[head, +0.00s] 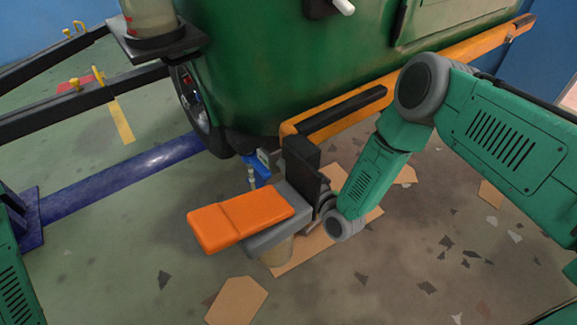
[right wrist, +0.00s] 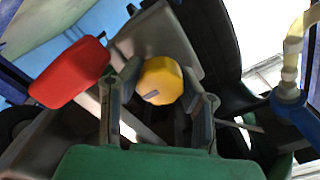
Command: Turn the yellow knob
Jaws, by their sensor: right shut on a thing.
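The yellow knob (right wrist: 160,80) shows in the right wrist view, between the two fingers of my right gripper (right wrist: 168,92), which is shut on it. A dark slot or mark shows on the knob's face. In the head view my right arm reaches in from the right, and its wrist ends beside a grey unit with an orange pad (head: 240,218). The knob and my right fingertips cannot be made out there. My left gripper is not in view.
A red block (right wrist: 70,72) is left of the fingers in the right wrist view. A green vehicle (head: 270,60) with an orange side rail (head: 440,65) stands behind. A blue beam (head: 125,178) lies on the left floor. Cardboard and debris litter the floor.

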